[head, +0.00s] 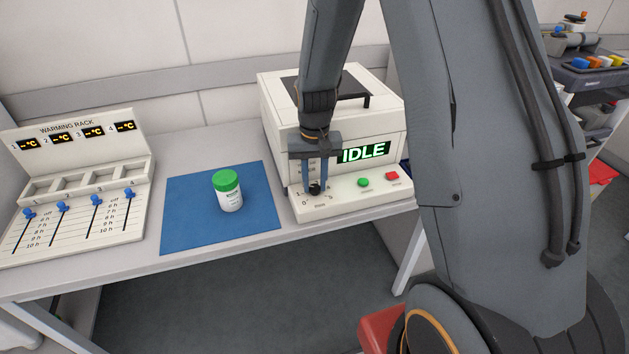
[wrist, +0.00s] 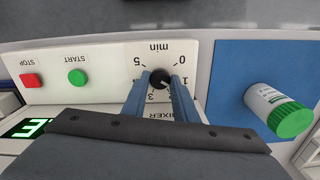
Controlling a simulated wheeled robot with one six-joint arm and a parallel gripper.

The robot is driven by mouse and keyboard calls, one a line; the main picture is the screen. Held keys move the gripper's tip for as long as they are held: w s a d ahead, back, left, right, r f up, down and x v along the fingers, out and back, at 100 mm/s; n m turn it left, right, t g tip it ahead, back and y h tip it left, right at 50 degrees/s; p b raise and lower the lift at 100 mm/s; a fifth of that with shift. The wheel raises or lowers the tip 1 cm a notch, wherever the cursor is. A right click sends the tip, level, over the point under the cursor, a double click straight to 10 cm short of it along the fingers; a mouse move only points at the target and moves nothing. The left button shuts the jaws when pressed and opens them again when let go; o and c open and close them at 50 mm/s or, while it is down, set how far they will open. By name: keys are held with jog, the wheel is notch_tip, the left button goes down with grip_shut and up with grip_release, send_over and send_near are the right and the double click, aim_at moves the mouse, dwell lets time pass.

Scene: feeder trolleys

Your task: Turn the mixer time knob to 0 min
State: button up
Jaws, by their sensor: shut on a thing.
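The mixer (head: 283,95) is a cream box with a dark lid handle and a green display reading IDLE. Its black time knob (head: 315,188) sits on the low front panel; the knob also shows in the wrist view (wrist: 159,77), inside a dial marked in min from 0 to 5. My gripper (head: 315,183) points down with its two blue fingers shut on the knob, one on each side. A small light mark shows on the knob's right side in the wrist view, roughly toward the 1; its exact angle is too small to tell. The fingers hide part of the dial.
A green START button (wrist: 77,77) and a red STOP button (wrist: 31,80) share the panel. A white bottle with a green cap (head: 228,190) stands on a blue mat (head: 184,215). A warming rack (head: 65,190) with blue sliders is at the left.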

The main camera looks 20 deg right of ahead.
aim_at(315, 187)
jog(key=n, duration=0.4)
jog(key=shift+r+n+p, duration=0.1)
jog(key=shift+n+p, duration=0.2)
jog(key=shift+p, duration=0.1)
jog(key=shift+n, duration=2)
jog(key=o, duration=1.1)
jog(key=shift+c, duration=0.2)
notch_tip(315, 187, up, 7)
jog(key=shift+f+b, duration=0.1)
jog(key=shift+b, duration=0.45)
jog(key=shift+r, duration=0.45)
